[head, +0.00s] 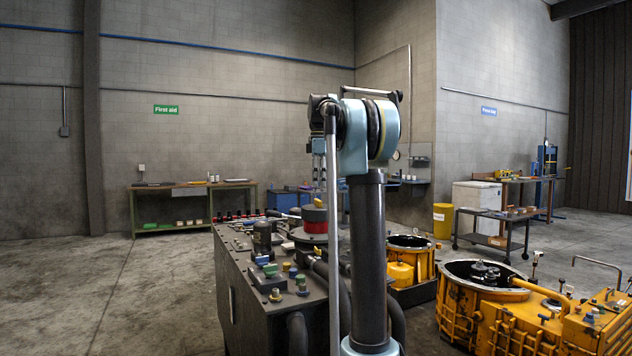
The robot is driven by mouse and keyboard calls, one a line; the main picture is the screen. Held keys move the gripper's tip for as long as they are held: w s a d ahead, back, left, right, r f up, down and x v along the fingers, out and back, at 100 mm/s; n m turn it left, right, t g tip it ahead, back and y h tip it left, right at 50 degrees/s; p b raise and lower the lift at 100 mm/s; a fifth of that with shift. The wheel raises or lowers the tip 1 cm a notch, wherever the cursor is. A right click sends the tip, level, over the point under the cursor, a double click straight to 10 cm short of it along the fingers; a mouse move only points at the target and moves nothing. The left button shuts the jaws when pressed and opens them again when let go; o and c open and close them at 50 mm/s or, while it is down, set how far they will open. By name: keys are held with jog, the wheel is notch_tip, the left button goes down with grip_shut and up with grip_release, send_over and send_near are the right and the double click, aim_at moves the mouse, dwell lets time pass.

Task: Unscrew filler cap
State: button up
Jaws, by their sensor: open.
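My arm rises through the middle of the head view and bends over at a light blue joint. No part can be told for certain as the filler cap. Several small blue, green and yellow caps (270,270) stand on the near left part of the dark grey unit (255,310). A red cylinder with a dark top (314,218) stands farther back on this unit, partly behind my arm. Yellow transmission housings (460,300) stand at the right, with an open round bell on the nearer one.
A smaller yellow housing (405,262) sits in a dark tray right of my arm. A yellow drum (443,220), a dark cart (492,232) and a white cabinet (476,197) stand behind. The floor at left is clear.

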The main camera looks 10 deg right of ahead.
aim_at(318, 208)
jog(key=shift+w+r, duration=0.15)
jog(key=shift+w, duration=0.4)
jog(key=shift+w+r, duration=0.15)
jog(key=shift+w, duration=0.4)
jog(key=m, duration=1.5)
jog(key=shift+f, duration=3.75)
jog(key=shift+c, duration=0.6)
